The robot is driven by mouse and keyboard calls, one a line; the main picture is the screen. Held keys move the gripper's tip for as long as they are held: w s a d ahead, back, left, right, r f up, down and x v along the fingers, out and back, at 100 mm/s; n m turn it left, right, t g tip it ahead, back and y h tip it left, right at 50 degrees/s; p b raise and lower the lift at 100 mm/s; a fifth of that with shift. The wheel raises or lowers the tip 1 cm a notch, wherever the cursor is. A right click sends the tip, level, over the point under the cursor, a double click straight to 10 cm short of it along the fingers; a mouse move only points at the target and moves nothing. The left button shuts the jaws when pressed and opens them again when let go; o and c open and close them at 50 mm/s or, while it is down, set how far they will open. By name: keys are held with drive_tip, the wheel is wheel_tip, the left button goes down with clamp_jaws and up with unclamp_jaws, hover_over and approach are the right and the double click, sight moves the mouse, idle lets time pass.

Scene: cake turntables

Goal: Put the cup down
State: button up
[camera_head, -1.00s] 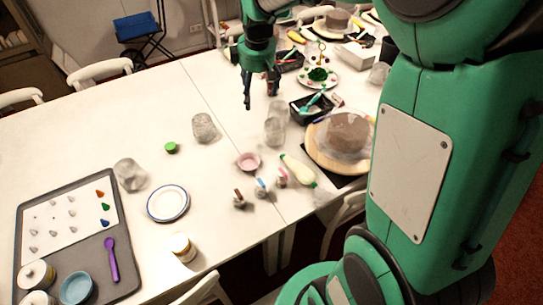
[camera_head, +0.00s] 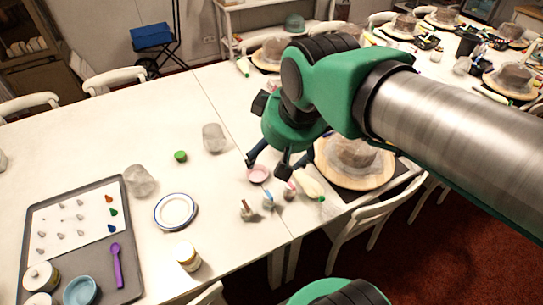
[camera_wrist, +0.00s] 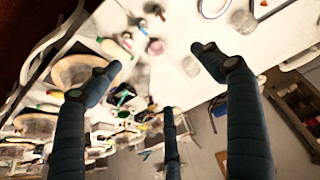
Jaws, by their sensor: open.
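My gripper (camera_head: 268,160) hangs over the table near the small pink dish (camera_head: 258,174). Its dark fingers are spread with nothing between them, as the wrist view (camera_wrist: 155,60) also shows. A clear glass cup (camera_head: 215,138) stands on the table left of my gripper, apart from it. It also shows beyond the fingertips in the wrist view (camera_wrist: 191,66). A second clear glass cup (camera_head: 140,181) is farther left, by the tray. Part of the table behind my gripper and arm is hidden.
A grey tray (camera_head: 75,180), a white plate (camera_head: 175,211) and a jar (camera_head: 188,257) are at the left and front. Small bottles (camera_head: 247,210) and a piping bag (camera_head: 308,183) lie close to my gripper. A cake turntable (camera_head: 385,175) is right. The table's left middle is clear.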

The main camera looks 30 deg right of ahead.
drive_tip(key=shift+m, duration=0.6)
drive_tip(key=s, duration=0.3)
drive_tip(key=s+a+f, duration=0.1)
drive_tip(key=s, duration=0.1)
drive_tip(key=shift+a, duration=0.1)
drive_tip(key=shift+w, duration=0.1)
drive_tip(key=shift+o, duration=0.7)
